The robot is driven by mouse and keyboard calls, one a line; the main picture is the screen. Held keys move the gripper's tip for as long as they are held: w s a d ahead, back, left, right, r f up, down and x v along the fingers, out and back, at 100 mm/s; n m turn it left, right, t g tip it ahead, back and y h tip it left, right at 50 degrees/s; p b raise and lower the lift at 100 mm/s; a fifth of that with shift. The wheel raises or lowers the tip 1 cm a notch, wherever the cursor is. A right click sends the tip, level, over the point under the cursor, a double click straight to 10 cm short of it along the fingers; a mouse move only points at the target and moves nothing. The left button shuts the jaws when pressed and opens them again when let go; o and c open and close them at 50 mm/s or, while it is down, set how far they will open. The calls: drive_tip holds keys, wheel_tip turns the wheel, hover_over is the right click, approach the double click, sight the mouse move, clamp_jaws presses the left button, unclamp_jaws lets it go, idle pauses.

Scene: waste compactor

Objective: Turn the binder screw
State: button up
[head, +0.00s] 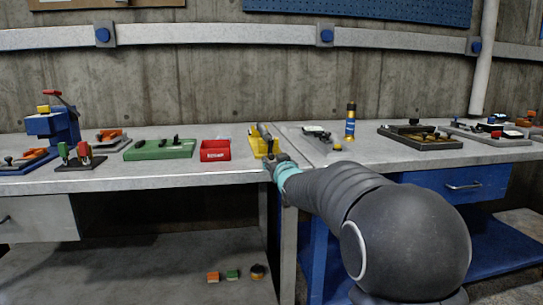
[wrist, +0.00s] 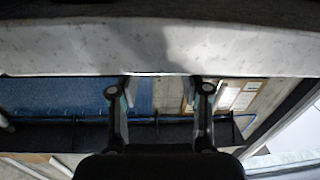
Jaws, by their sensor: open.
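I cannot make out a binder screw for certain in either view. In the head view my gripper (head: 271,160) is at the front edge of the workbench, beside a yellow fixture (head: 256,145) with a dark, tilted rod-like part (head: 265,131). My gripper and arm hide part of that fixture. In the wrist view my gripper (wrist: 161,88) is open, its two fingers wide apart with nothing between them. A pale speckled surface (wrist: 160,45) fills the upper part of that view, close to the fingertips.
A red bin (head: 215,150) and a green tray (head: 160,149) stand left of the yellow fixture. A blue press (head: 52,129) stands far left. A blue-and-yellow bottle (head: 350,122) and a dark tray (head: 420,137) are to the right. Small blocks (head: 232,274) lie on the lower shelf.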

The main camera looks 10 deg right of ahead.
sight(272, 158)
drive_tip(key=shift+w+a+p, duration=0.2)
drive_tip(key=shift+w+p, duration=0.1)
drive_tip(key=shift+w, duration=1.75)
clamp_jaws()
